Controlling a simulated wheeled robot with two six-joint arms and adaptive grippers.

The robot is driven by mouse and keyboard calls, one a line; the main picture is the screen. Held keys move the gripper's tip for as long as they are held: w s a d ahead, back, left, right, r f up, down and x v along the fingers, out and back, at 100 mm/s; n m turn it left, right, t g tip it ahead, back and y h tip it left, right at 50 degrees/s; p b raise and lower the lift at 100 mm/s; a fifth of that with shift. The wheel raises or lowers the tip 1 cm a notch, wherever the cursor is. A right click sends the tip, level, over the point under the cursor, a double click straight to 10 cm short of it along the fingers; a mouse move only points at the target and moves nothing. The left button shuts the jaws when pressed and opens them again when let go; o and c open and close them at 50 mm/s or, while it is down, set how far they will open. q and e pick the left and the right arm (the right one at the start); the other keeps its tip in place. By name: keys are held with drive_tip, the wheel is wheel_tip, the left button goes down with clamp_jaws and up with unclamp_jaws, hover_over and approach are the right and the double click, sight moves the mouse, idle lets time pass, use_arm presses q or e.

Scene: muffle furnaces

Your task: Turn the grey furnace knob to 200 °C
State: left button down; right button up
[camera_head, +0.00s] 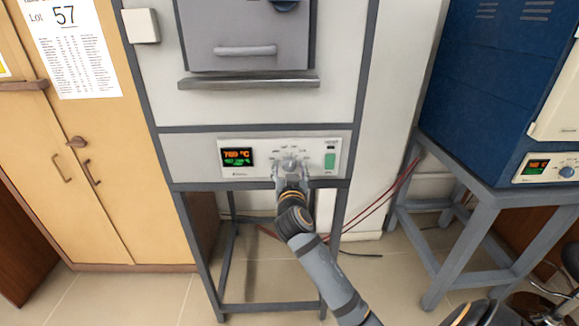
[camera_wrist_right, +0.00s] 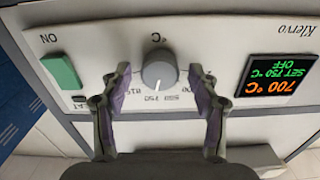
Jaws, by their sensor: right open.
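The grey furnace knob (camera_wrist_right: 160,70) is on the white control panel and also shows in the head view (camera_head: 290,163). In the upside-down wrist view, its pale mark faces the scale numbers near 750. My right gripper (camera_head: 291,173) is at the knob. In the wrist view its open fingers (camera_wrist_right: 160,76) stand on either side of the knob, with a visible gap on each side. The furnace display (camera_wrist_right: 278,81) shows orange 700 °C and green SET 750 °C, OFF. It also shows in the head view (camera_head: 237,157). My left gripper is not in view.
A green ON switch (camera_wrist_right: 60,70) is on the same panel. The furnace door (camera_head: 245,30) and a ledge (camera_head: 248,83) are above. A blue furnace (camera_head: 490,90) stands on a grey stand at right. Wooden cabinets (camera_head: 75,200) stand at left.

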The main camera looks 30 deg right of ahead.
drive_tip(key=c, duration=1.2)
drive_tip(key=shift+n, duration=0.3)
drive_tip(key=n+p, duration=0.1)
drive_tip(key=n, duration=0.2)
drive_tip(key=shift+w+r+n+p, duration=0.1)
drive_tip(key=shift+n+p, duration=0.3)
drive_tip(key=n+p, duration=0.2)
drive_tip(key=n, duration=0.2)
drive_tip(key=shift+n, duration=0.3)
drive_tip(key=n+p, duration=0.2)
drive_tip(key=n, duration=0.2)
drive_tip(key=shift+p, duration=0.3)
drive_tip(key=shift+n+p, duration=1.1)
drive_tip(key=shift+n, duration=1.3)
drive_tip(key=shift+f, duration=0.2)
